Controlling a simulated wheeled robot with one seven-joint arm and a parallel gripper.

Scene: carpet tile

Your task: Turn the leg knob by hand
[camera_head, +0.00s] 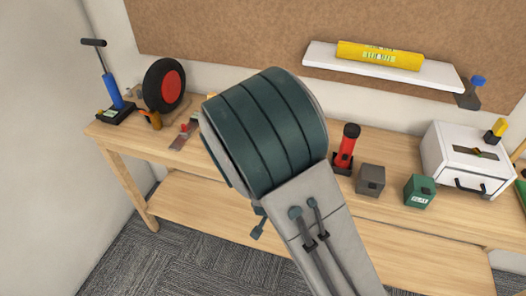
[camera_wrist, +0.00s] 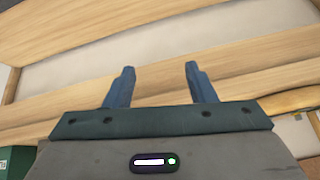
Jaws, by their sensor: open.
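I cannot pick out a leg knob for certain in either view. My gripper (camera_wrist: 160,70) is open and empty in the wrist view, its two blue fingers apart in front of pale wooden boards. In the head view my arm covers the middle of the wooden workbench (camera_head: 130,150) and hides my gripper or most of it. A small teal piece (camera_head: 258,228) shows below the arm's thick joint; I cannot tell what it belongs to. The bench's left front leg (camera_head: 132,193) is visible. A rounded pale wooden piece (camera_wrist: 290,101) shows at the right of the wrist view.
The bench holds a blue pump (camera_head: 112,92), a red-hubbed wheel (camera_head: 171,86), a red-and-black tool (camera_head: 346,148), a grey block (camera_head: 370,179), a green block (camera_head: 419,190) and a white drawer box (camera_head: 460,160). A wall shelf (camera_head: 330,58) bears a yellow package. Carpet (camera_head: 180,270) is clear in front.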

